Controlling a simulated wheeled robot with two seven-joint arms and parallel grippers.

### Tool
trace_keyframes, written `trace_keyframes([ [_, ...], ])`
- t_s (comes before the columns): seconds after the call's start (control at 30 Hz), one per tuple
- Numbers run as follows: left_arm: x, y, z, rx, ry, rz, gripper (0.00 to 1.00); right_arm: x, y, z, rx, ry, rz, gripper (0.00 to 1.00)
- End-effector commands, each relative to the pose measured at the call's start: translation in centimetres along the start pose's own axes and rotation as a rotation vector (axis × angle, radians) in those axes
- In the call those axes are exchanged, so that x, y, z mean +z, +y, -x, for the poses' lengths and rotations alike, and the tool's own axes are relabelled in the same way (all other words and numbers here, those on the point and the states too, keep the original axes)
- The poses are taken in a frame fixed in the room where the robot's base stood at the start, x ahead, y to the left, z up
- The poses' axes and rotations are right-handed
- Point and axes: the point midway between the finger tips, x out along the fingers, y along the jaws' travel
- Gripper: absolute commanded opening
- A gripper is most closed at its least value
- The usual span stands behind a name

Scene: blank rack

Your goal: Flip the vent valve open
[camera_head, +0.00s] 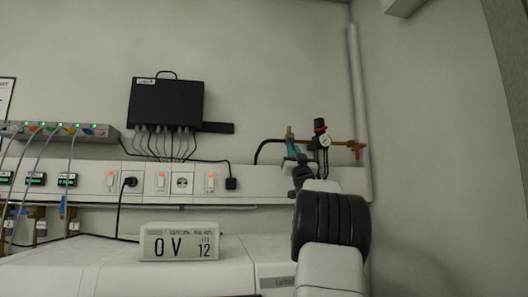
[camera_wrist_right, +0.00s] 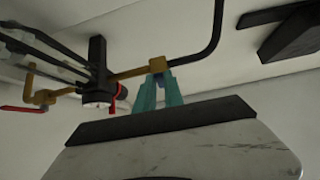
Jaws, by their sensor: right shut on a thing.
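A brass pipe (camera_head: 341,142) runs along the wall above the white trunking, with a red handle (camera_head: 358,148) at its right end. In the wrist view that red handle (camera_wrist_right: 20,109) shows at the left. My right gripper (camera_wrist_right: 158,80) has teal fingers that close together on a brass valve piece (camera_wrist_right: 157,64) at the hose end of the pipe. In the head view the right gripper (camera_head: 291,147) reaches up in front of this spot, and my wrist hides part of it. I cannot tell which handle is the vent valve's. My left gripper is not in view.
A black hose (camera_head: 261,151) bends down on the left. A black box (camera_head: 166,103) with cables hangs left.

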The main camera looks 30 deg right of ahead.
Motion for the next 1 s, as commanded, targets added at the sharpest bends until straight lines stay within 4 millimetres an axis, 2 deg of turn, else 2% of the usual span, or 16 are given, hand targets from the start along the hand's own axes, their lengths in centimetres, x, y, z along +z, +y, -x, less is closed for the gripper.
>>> trace_keyframes([
  [0.43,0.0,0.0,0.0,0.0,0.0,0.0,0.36,-0.1,0.33,0.0,-0.044,0.0,0.045,0.0],
  [0.47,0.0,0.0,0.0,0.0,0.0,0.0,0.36,-0.1,0.33,0.01,-0.044,0.0,0.045,0.19],
  [0.53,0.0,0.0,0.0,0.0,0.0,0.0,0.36,-0.09,0.33,0.01,-0.044,0.0,0.044,0.32],
  [0.57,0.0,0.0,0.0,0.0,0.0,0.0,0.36,-0.09,0.33,0.01,-0.044,0.0,0.044,0.35],
  [0.87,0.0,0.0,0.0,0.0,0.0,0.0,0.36,-0.06,0.33,0.07,-0.043,0.0,0.043,0.35],
  [1.0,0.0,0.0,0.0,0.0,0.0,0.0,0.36,-0.11,0.36,0.92,-0.043,-0.001,0.043,0.35],
])
